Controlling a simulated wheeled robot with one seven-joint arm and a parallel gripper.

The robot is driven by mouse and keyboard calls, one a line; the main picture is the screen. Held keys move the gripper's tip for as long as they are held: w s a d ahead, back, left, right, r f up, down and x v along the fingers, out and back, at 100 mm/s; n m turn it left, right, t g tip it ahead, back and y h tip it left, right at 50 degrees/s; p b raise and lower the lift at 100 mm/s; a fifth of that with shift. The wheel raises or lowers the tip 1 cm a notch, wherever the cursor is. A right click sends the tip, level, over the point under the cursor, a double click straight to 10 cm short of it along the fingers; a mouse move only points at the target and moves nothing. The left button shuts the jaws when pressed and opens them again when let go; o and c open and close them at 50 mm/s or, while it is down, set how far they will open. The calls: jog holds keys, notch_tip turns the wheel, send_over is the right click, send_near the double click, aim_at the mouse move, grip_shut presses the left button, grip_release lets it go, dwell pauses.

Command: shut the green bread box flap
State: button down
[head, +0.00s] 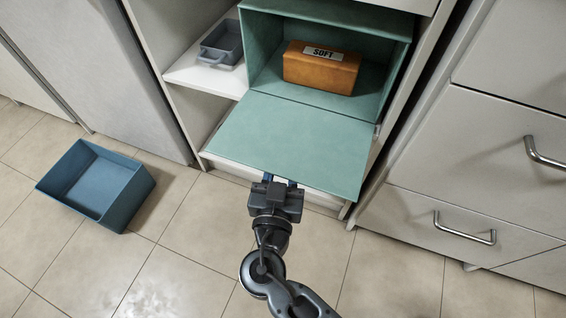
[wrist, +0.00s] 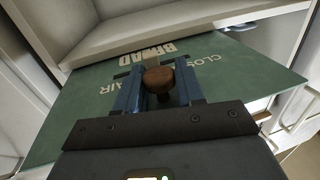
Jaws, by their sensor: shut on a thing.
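The green bread box (head: 258,42) stands in an open cabinet, its flap (head: 290,145) swung open, sticking out forward and roughly level. A brown loaf-like block (head: 321,71) labelled "SOFT" lies inside the box. In the wrist view the flap's outer face (wrist: 85,105) shows pale lettering, including "BREAD", and a round wooden knob (wrist: 159,76). My gripper (head: 281,181) is at the flap's front edge, reaching under it. Its two blue fingers are shut on the knob, one on each side. The knob is hidden in the head view.
A small grey-blue bin (head: 222,46) sits on the shelf left of the box. An open blue bin (head: 97,186) stands on the tiled floor at left. Drawers with metal handles (head: 464,229) are at right. The floor in front of the cabinet is otherwise clear.

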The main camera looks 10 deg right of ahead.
jog(key=shift+r+g+p, duration=0.3)
jog(key=shift+r+p, duration=0.45)
jog(key=shift+p, duration=0.1)
jog(key=r+g+p, duration=0.2)
jog(key=r+p, duration=0.1)
jog(key=p, duration=0.2)
jog(key=w+r+g+y+p, duration=0.1)
jog(key=r+p, duration=0.2)
jog(key=p, duration=0.3)
jog(key=d+r+m+g+y+p, duration=0.1)
jog(key=r+g+p, duration=0.1)
jog(key=p, duration=0.3)
jog(key=shift+w+r+g+p, duration=0.3)
jog(key=shift+w+r+p, duration=0.1)
jog(key=shift+r, duration=0.2)
jog(key=w+d+r+g+y+p, duration=0.1)
jog(key=w+d+r+g+p, duration=0.1)
jog(key=p, duration=0.4)
jog(key=w+d+r+m+g+y+p, duration=0.1)
jog(key=w+d+r+g+y+p, duration=0.1)
jog(key=w+p, duration=0.4)
jog(key=shift+w+d+r+g+p, duration=0.35)
jog(key=shift+d+r+g+p, duration=0.3)
jog(key=shift+r, duration=0.65)
jog(key=c, duration=0.8)
grip_release()
jog(key=shift+s+a+f, duration=0.1)
jog(key=shift+a, duration=0.05)
jog(key=shift+p+v, duration=0.4)
jog(key=shift+v, duration=3.5)
